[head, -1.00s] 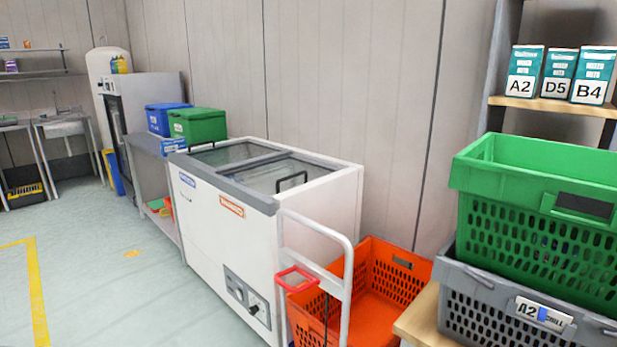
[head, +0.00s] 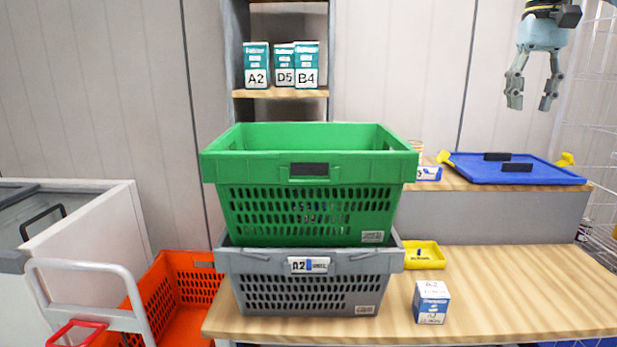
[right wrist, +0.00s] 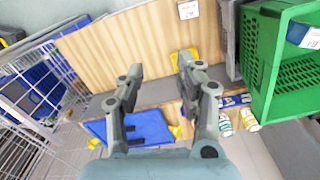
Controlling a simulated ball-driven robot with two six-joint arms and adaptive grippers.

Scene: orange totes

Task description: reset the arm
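My right gripper (head: 532,98) hangs at the upper right of the head view, fingers pointing down, with a clear gap between the fingertips. In the right wrist view my right gripper (right wrist: 158,78) is open and empty above the wooden table (right wrist: 120,50). It is high over the blue lid (head: 520,172) and touches nothing. My left gripper is not in the head view.
A green crate (head: 240,170) is stacked on a grey crate (head: 228,262) on the table (head: 540,290). A small white-blue box (head: 431,302) and a yellow tray (head: 425,256) stand right of them. An orange tote (head: 172,270) is at the left.

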